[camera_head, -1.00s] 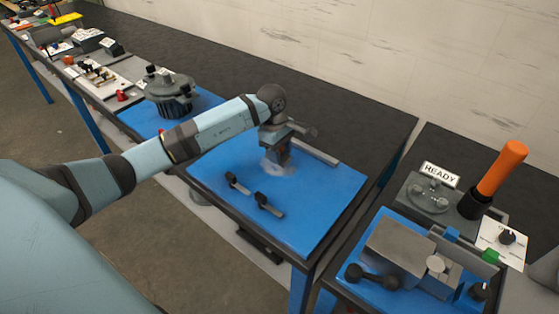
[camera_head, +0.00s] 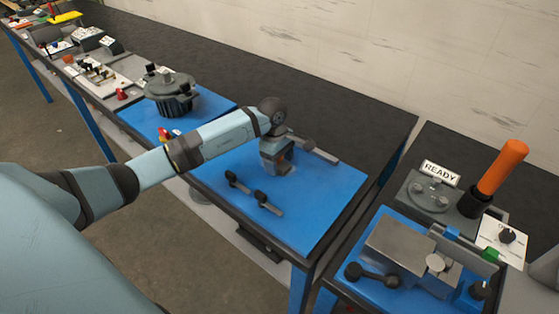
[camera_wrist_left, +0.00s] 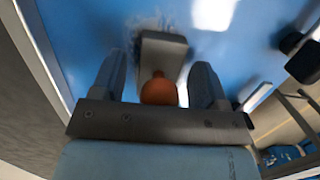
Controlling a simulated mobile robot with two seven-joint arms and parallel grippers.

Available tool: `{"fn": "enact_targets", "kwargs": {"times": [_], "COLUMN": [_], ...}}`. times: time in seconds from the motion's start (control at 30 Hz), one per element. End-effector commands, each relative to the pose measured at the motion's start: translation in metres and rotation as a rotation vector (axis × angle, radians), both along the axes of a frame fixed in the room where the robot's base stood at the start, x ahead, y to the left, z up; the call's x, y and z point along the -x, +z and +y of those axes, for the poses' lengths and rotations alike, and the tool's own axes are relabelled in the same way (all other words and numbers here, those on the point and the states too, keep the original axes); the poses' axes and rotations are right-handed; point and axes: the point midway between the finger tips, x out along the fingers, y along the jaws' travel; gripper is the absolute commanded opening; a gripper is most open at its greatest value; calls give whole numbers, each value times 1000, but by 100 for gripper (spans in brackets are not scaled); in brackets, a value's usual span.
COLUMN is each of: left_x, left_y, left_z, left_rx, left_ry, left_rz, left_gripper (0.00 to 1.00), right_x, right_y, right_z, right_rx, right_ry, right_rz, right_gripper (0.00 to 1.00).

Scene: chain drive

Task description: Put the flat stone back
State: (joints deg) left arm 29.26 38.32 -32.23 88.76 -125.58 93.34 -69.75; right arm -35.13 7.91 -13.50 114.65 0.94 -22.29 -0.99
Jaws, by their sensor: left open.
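My left gripper (camera_head: 276,166) is low over the blue mat (camera_head: 320,195) in the head view. In the left wrist view its two fingers (camera_wrist_left: 161,75) are apart. A grey, flat-faced block (camera_wrist_left: 160,52) with a round orange-brown knob (camera_wrist_left: 158,91) shows between them. I cannot tell for sure if this block is the flat stone, or if the fingers touch it. In the head view the gripper mostly hides this spot, and only a little orange shows there. My right gripper is not in view.
Two black-knobbed levers (camera_head: 238,183) (camera_head: 268,204) are on the mat, left of and in front of the gripper. A grey bar (camera_head: 318,151) lies along the mat's back edge. A dark lidded pot (camera_head: 170,93) stands further left. A separate bench with a READY sign (camera_head: 440,174) is at right.

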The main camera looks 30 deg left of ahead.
Motion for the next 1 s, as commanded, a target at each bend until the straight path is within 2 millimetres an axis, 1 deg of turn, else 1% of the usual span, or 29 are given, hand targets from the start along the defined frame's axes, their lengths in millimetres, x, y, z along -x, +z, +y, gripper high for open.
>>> {"fn": "enact_targets", "kwargs": {"times": [0.13,0.17,0.27,0.5,0.6,0.7,0.83,1.0], "left_x": [0,0,-1,-2,-2,-2,-1,-1], "left_y": [5,7,21,73,93,107,118,122], "left_z": [0,0,3,12,14,16,17,18], "left_rx": [1,0,-2,-3,-2,-2,0,-1], "left_ry": [0,-1,-2,0,0,0,-1,0], "left_rz": [0,-1,-3,-4,-4,-2,0,1], "left_gripper": [68,68,68,68,68,68,68,68], "right_x": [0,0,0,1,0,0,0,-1], "right_y": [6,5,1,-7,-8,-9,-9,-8], "right_z": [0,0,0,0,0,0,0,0], "right_rx": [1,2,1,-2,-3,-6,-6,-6], "right_ry": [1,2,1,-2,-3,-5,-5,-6], "right_rz": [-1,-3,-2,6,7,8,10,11], "right_gripper": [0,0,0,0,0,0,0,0]}}
